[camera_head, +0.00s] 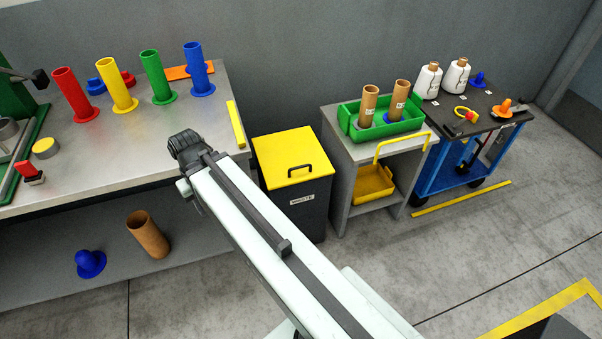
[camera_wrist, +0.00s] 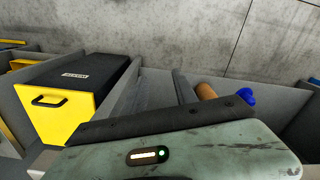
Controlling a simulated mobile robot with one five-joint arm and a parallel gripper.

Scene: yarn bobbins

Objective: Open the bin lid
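The waste bin (camera_head: 309,203) is dark grey and stands on the floor between the workbench and a small grey shelf unit. Its yellow lid (camera_head: 292,154) is shut and lies flat on top, with a black handle (camera_head: 300,170) near the front edge. In the wrist view the bin (camera_wrist: 85,73) is at the left, tilted, with the yellow lid (camera_wrist: 72,112) and handle (camera_wrist: 48,101) facing my camera. The end of my arm is left of the bin in the head view, over the bench edge, apart from the lid.
The workbench (camera_head: 120,165) holds several coloured tubes. A brown tube (camera_head: 148,235) and a blue piece (camera_head: 90,263) are on its lower shelf. The shelf unit (camera_head: 345,157) with a green tray (camera_head: 392,128) stands close right of the bin. The floor in front is clear.

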